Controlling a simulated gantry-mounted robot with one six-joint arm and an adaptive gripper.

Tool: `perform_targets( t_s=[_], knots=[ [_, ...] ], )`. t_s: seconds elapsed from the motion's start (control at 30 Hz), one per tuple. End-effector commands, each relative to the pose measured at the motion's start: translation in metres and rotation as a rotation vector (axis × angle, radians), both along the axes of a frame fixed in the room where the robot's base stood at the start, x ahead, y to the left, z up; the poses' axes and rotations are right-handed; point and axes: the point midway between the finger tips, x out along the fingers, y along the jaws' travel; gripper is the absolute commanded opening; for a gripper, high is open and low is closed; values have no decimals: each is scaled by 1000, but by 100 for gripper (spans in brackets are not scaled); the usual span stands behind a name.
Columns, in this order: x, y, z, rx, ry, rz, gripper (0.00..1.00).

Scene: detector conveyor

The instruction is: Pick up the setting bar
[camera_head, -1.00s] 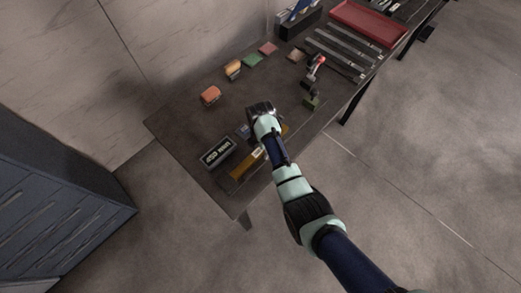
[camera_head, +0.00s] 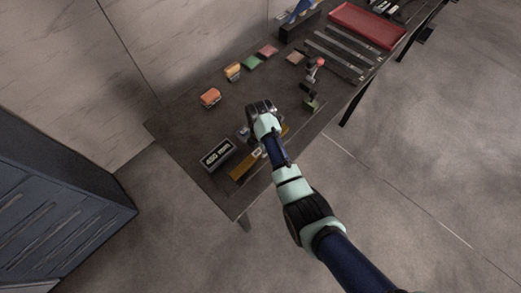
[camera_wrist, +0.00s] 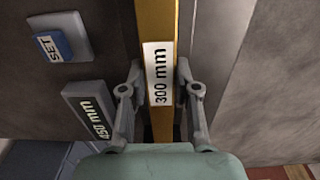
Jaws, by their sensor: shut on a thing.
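The setting bar is a long yellow bar with a white "300 mm" label (camera_wrist: 160,75) in the wrist view. In the head view its near end (camera_head: 243,168) lies along the table's front, and my gripper and arm hide its middle. My gripper (camera_wrist: 158,68) has one finger on each side of the bar at the label and is shut on it. The head view does not make clear whether the bar is lifted off the table.
A grey display reading "450 mm" (camera_head: 217,154) and a blue SET button (camera_wrist: 54,46) are left of the bar. Small coloured blocks (camera_head: 210,97) sit toward the wall. A red-topped tool (camera_head: 316,66), metal rails (camera_head: 340,50) and a red tray (camera_head: 368,24) lie farther right.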

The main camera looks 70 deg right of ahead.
Motion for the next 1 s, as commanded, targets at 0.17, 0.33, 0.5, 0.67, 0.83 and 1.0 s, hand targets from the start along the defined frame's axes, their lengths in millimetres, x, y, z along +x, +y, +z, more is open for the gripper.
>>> perform_targets(
  t_s=[0.17, 0.33, 0.5, 0.67, 0.83, 1.0],
  knots=[
    [1, -1, 42, -4, -4, 0, 0],
    [2, -1, 91, -6, -5, 0, 0],
    [1, -1, 150, -2, -2, 0, 0],
    [0, 0, 175, 0, -1, 0, 0],
    [1, 0, 184, 0, -1, 0, 0],
    [1, -1, 183, -1, -2, -1, 0]
  ],
)
